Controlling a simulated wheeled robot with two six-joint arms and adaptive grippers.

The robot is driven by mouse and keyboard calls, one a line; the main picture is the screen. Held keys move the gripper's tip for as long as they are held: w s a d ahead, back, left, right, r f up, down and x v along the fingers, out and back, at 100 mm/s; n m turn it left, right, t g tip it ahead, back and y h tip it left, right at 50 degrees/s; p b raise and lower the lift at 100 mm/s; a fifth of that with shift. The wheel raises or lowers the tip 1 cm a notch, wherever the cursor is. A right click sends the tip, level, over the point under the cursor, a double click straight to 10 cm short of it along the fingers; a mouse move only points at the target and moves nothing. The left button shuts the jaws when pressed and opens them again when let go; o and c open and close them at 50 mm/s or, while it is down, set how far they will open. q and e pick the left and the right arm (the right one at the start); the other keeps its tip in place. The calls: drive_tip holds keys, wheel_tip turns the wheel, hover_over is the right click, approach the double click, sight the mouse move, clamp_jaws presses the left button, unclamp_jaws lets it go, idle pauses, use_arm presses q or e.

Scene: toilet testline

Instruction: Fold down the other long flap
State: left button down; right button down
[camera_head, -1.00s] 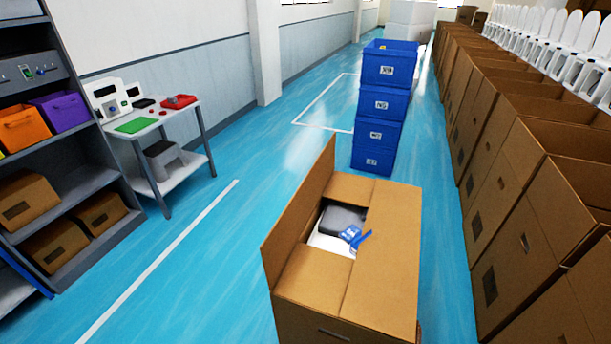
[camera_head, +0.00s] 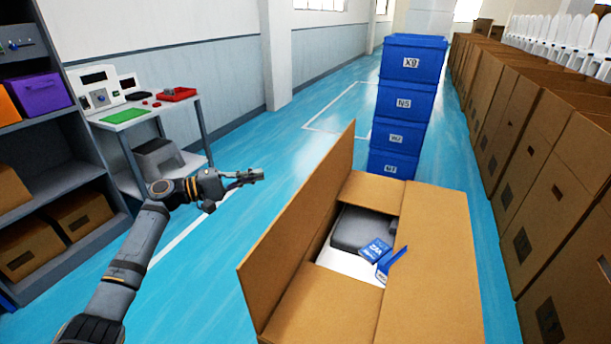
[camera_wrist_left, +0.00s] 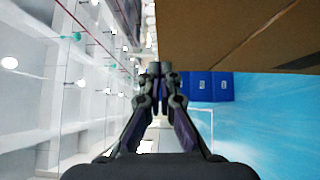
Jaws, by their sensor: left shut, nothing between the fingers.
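The open carton (camera_head: 335,316) stands in front of me in the head view. Its left long flap (camera_head: 300,235) stands up, leaning outward to the left. Its right long flap (camera_head: 432,270) lies folded down, and the two short flaps are folded in. Through the gap I see a grey and white item (camera_head: 364,230) and a blue packet (camera_head: 375,250). My left gripper (camera_head: 258,175) is shut and empty, in the air left of the upright flap and apart from it. In the left wrist view the gripper (camera_wrist_left: 158,72) has brown cardboard (camera_wrist_left: 230,30) above it. My right gripper is not in view.
Blue stacked crates (camera_head: 408,105) stand behind the carton. A row of brown cartons (camera_head: 560,190) lines the right side. A small work table (camera_head: 150,115) and a grey shelf (camera_head: 60,130) stand at the left. Blue floor is free between them and the carton.

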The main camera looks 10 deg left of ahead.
use_arm(q)
drive_tip(key=s+d+p+x, duration=0.1)
drive_tip(key=s+p+x, duration=0.1)
drive_tip(key=x, duration=1)
drive_tip(key=shift+d+p, duration=0.5)
drive_tip(key=shift+d, duration=0.05)
